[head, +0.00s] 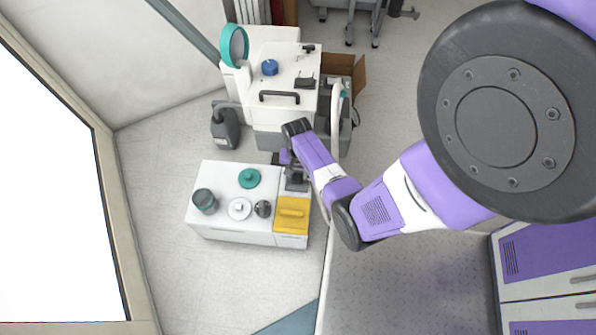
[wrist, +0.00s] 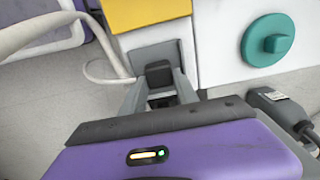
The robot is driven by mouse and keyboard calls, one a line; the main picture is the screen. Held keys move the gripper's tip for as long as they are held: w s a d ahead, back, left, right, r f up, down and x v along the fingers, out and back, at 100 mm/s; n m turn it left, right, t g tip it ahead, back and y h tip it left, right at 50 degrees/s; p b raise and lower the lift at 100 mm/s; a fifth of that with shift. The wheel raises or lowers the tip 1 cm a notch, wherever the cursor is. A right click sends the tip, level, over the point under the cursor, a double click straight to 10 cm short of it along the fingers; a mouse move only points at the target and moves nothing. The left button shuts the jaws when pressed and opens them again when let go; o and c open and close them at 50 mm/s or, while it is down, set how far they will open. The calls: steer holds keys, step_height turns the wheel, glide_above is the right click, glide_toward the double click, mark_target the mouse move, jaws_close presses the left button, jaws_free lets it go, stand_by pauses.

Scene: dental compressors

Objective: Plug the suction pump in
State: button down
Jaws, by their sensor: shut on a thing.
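My gripper (wrist: 160,95) is shut on a dark grey block-like plug (wrist: 159,73), held between its two grey fingers. The plug is at a grey and white face just below the yellow part (wrist: 145,13) of a narrow unit. I cannot tell whether the plug is seated or only close to that face. A pale cable (wrist: 98,35) runs in from the left and passes behind the left finger. In the head view my gripper (head: 295,180) is at the back end of the narrow unit with the yellow top (head: 292,214). The plug cannot be made out there. I cannot tell which machine is the suction pump.
A white cabinet (head: 215,215) with teal and grey knobs adjoins the yellow-topped unit; its teal knob (wrist: 268,40) shows in the wrist view. A white machine (head: 285,80) stands behind, with a grey canister (head: 225,127) to its left. Floor at left is clear.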

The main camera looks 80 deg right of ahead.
steer(key=c, duration=0.9)
jaws_free()
steer(key=shift+o, duration=0.2)
steer(key=shift+r, duration=0.1)
step_height(320, 180, up, 8)
steer(key=p, duration=0.3)
